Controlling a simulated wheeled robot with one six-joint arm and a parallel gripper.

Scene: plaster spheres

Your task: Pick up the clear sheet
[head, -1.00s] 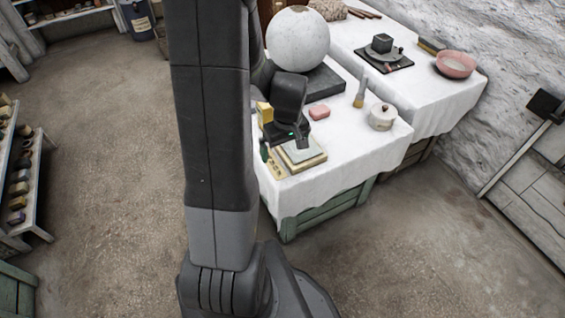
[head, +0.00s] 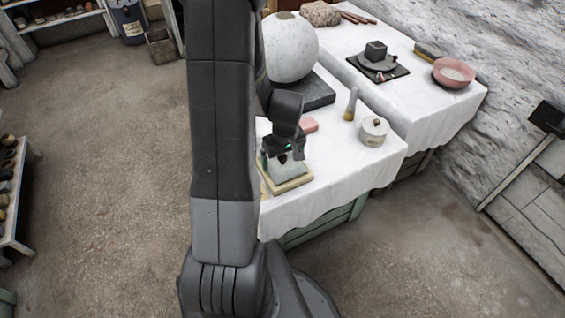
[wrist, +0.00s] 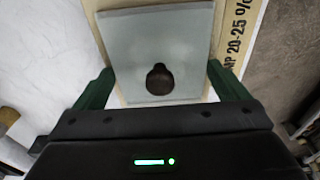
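The clear sheet (wrist: 125,50) is a pale grey-green, see-through pane in the wrist view, with a dark round knob-like shape (wrist: 160,84) on it. In the head view the sheet (head: 279,170) lies on a cream board or pad (head: 290,186) at the near edge of the white-covered table. My gripper (wrist: 162,88) has green fingers spread wide, one toward each side of the sheet, with nothing clamped. In the head view my gripper (head: 284,157) is right above the sheet and hides part of it. I cannot tell whether the fingers touch it.
A pink block (head: 309,125), a brush (head: 351,104) and a lidded white pot (head: 374,131) stand behind and right. A large plaster sphere (head: 290,48) rests on a dark slab (head: 318,92). The second table holds a pink bowl (head: 453,73). Front cloth is clear.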

